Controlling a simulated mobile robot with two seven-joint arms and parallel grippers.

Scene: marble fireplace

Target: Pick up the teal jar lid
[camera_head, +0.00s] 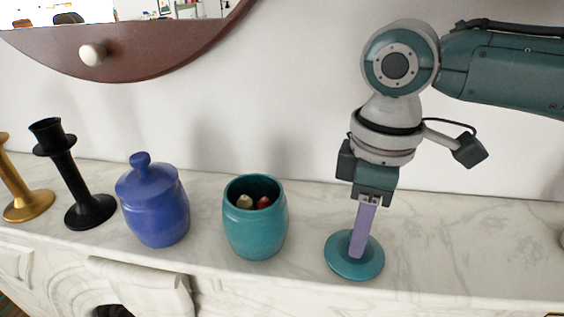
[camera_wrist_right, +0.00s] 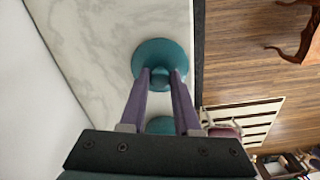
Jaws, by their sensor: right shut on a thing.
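The teal jar lid (camera_head: 372,264) is a round disc, low over the marble mantel to the right of the open teal jar; I cannot tell whether it touches the marble. My right gripper (camera_head: 357,248) points down with its purple fingers shut on the lid's knob, which the fingers mostly hide in the head view. In the right wrist view the lid (camera_wrist_right: 158,50) lies at the tips of my right gripper (camera_wrist_right: 161,76), its knob between them. The teal jar (camera_head: 255,226) stands upright with small items inside. My left gripper is not in view.
A blue lidded jar (camera_head: 156,207), a black candlestick (camera_head: 76,187) and a gold candlestick (camera_head: 25,195) stand to the left on the mantel (camera_head: 450,250). A mirror frame (camera_head: 135,60) hangs above. The mantel right of the lid is mostly clear; its front edge is near.

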